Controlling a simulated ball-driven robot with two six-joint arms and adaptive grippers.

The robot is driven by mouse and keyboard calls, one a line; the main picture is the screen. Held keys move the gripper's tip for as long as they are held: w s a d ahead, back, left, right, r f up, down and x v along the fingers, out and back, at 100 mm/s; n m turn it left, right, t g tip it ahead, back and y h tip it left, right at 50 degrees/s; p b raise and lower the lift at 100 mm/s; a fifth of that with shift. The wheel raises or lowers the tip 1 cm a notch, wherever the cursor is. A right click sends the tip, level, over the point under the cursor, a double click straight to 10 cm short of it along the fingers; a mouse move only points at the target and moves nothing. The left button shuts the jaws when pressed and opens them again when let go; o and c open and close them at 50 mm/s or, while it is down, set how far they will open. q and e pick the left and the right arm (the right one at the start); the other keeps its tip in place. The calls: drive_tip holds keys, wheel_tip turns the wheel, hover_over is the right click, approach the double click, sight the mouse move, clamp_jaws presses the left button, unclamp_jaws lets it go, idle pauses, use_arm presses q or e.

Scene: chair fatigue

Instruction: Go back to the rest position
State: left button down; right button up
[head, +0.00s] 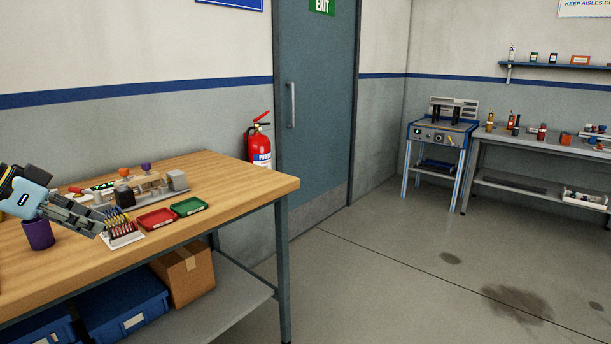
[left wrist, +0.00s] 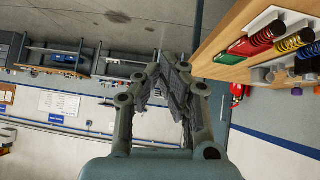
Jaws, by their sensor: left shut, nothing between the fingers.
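My left gripper (head: 97,221) is at the left of the head view, above the front left part of the wooden workbench (head: 250,188). Its fingers are shut with nothing between them. My right gripper is not in view.
A red tray (head: 157,219) and a green tray (head: 189,206) lie right of the gripper, near a grey fixture (head: 150,187). A cardboard box (head: 187,275) sits on the lower shelf. A fire extinguisher (head: 259,147) hangs behind. The floor (head: 400,270) to the right is clear.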

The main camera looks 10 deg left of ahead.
use_arm(q)
drive_tip(key=s+d+f+n+g+y+b, duration=0.15)
drive_tip(key=s+f, duration=0.45)
drive_tip(key=f, duration=0.8)
drive_tip(key=s+d+f+n+y+b, duration=0.1)
drive_tip(key=s+f+n+b, duration=0.15)
drive_tip(key=s+f, duration=0.75)
drive_tip(key=s+d+f+n+g+y+b, duration=0.1)
drive_tip(key=s+f+n+b, duration=0.1)
drive_tip(key=f, duration=1.6)
drive_tip(key=s+d+f+g, duration=0.1)
drive_tip(key=s+d+f, duration=0.3)
drive_tip(key=s, duration=0.5)
drive_tip(key=s+d+f+m+g+y+b, duration=0.1)
drive_tip(key=s+d+f, duration=0.4)
drive_tip(key=s+f, duration=0.3)
drive_tip(key=s+d+f+g+y, duration=0.1)
drive_tip(key=s+d+f, duration=0.4)
drive_tip(key=s, duration=0.5)
wheel_tip(320, 180, down, 2)
drive_tip(key=shift+f+m+g+b, duration=0.1)
drive_tip(key=shift+m+g+b, duration=0.25)
drive_tip(key=shift+g, duration=0.2)
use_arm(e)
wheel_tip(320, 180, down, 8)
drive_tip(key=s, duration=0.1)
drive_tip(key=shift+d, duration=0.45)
